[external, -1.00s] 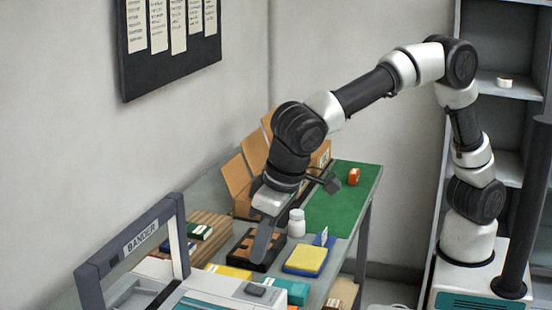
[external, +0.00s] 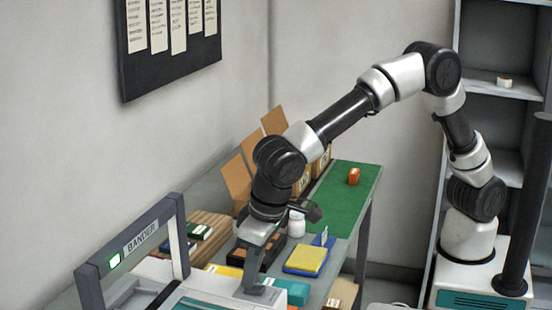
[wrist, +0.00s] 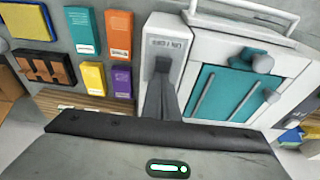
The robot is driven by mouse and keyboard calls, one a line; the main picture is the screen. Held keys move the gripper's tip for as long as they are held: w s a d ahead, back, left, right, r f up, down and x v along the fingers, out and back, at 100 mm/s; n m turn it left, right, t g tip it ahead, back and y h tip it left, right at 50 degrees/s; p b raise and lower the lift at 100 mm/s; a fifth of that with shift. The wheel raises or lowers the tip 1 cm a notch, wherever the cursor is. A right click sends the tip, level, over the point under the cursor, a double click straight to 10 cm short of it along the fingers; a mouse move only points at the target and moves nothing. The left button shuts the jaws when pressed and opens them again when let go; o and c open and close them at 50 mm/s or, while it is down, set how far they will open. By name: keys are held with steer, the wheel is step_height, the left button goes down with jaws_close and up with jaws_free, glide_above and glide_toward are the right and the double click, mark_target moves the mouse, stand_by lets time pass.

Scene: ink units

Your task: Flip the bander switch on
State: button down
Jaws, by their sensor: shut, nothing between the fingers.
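The bander (external: 140,244) stands at the lower left of the external view, a dark arch over a pale body. A small green light (external: 115,261) glows on its arch beside the label. In the wrist view its white top with a teal panel (wrist: 213,98) fills the right. The dark switch (wrist: 163,64) sits on a white strip and is partly covered by my fingers. My gripper (external: 258,289) is shut and empty, pointing down, with its tips (wrist: 161,82) at the switch. I cannot tell whether they touch it.
Several colored boxes lie left of the strip, including a yellow one (wrist: 92,79) and an orange one (wrist: 118,35). A black tray (wrist: 43,67) lies beyond them. In the external view a yellow pad (external: 306,259) and white bottle (external: 297,222) stand near my arm. The green mat (external: 340,205) is mostly clear.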

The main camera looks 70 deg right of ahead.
steer(key=shift+s+f, duration=0.1)
steer(key=shift+s, duration=0.1)
steer(key=shift+s+b, duration=0.3)
steer(key=shift+s, duration=0.35)
steer(key=p+v, duration=0.3)
steer(key=v, duration=1.1)
steer(key=shift+s, duration=0.4)
steer(key=shift+w+a+t+b, duration=0.15)
steer(key=shift+w+t+b, duration=0.15)
steer(key=shift+w+b, duration=0.35)
